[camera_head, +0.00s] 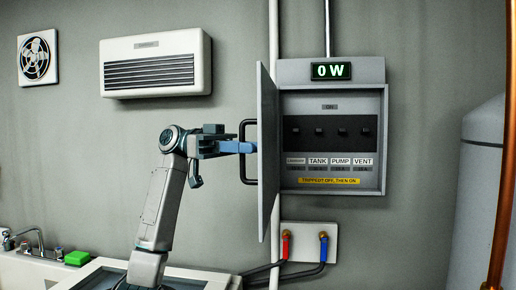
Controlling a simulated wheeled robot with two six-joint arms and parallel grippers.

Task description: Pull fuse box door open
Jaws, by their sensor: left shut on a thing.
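The fuse box (333,220) is mounted on the wall right of centre, with several switches, labels such as TANK, PUMP and VENT, and a "0 W" display on top. Its grey door (267,155) is hinged on the left and stands wide open, seen nearly edge-on. A dark bar handle (243,170) sticks out to the left from the door's front. My left gripper (241,147) reaches in from the left, and its blue fingers are shut on the handle near the door. My right gripper is not in view.
A white heater or air unit (155,90) and a small fan (38,57) hang on the wall at upper left. Red and blue valves (305,246) sit below the box. A copper pipe (505,170) and grey tank (480,190) stand at right, a sink (30,272) with green sponge at lower left.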

